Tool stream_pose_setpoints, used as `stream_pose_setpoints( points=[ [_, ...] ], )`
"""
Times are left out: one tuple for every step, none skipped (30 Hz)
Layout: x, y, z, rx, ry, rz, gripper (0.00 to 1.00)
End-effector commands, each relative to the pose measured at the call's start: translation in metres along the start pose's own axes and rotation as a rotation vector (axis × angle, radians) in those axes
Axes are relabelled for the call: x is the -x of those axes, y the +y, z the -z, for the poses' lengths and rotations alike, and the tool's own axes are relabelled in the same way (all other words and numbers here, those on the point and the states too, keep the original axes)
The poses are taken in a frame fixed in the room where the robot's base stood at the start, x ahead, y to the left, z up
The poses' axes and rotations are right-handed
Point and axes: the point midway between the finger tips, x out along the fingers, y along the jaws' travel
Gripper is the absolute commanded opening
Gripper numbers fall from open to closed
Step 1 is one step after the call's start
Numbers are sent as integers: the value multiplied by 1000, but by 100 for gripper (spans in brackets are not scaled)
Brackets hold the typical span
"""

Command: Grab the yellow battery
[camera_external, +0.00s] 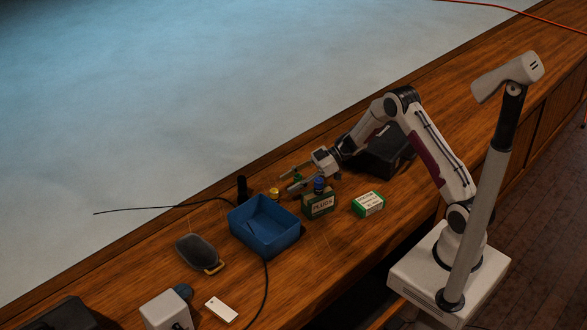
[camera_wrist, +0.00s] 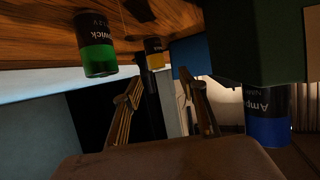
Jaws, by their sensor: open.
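The yellow battery (camera_external: 274,193) is a short cylinder with a dark band, on the wooden desk just beyond my fingertips. In the wrist view, which looks upside down, the yellow battery (camera_wrist: 154,53) appears small, between and beyond the fingers. My gripper (camera_external: 287,183) is open, its fingers low over the desk and pointing left. In the wrist view my gripper (camera_wrist: 160,80) has its two fingers spread with nothing held between them. A green battery (camera_wrist: 98,48) appears to the left there, and a blue battery (camera_wrist: 268,115) to the right.
A blue bin (camera_external: 285,240) stands close in front of the yellow battery. A black cylinder (camera_external: 242,189) stands to its left. A green box (camera_external: 318,205) is near the blue battery, with a green-and-white box (camera_external: 368,204) farther right.

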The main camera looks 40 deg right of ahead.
Motion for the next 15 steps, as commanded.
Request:
stream_pose_setpoints(
  points=[
    [-2, 0, 0, 0, 0, 0, 42],
    [-3, 0, 0, 0, 0, 0, 42],
    [-3, 0, 0, 0, 0, 0, 42],
    [-3, 0, 0, 0, 0, 0, 42],
    [-3, 0, 0, 0, 0, -1, 42],
    [-3, 0, 0, 0, 0, -1, 42],
    [-3, 0, 0, 0, 0, -1, 42],
    [-3, 0, 0, 0, 0, -1, 42],
    [-3, 0, 0, 0, 0, -1, 42],
    [-3, 0, 0, 0, 0, -1, 42],
    [-3, 0, 0, 0, 0, -1, 42],
    [-4, 0, 0, 0, 0, 0, 42],
    [-5, 0, 0, 0, 0, 0, 42],
    [-6, 1, 0, 0, 0, 0, 42],
    [-8, 1, 0, 1, 0, 0, 42]
  ],
)
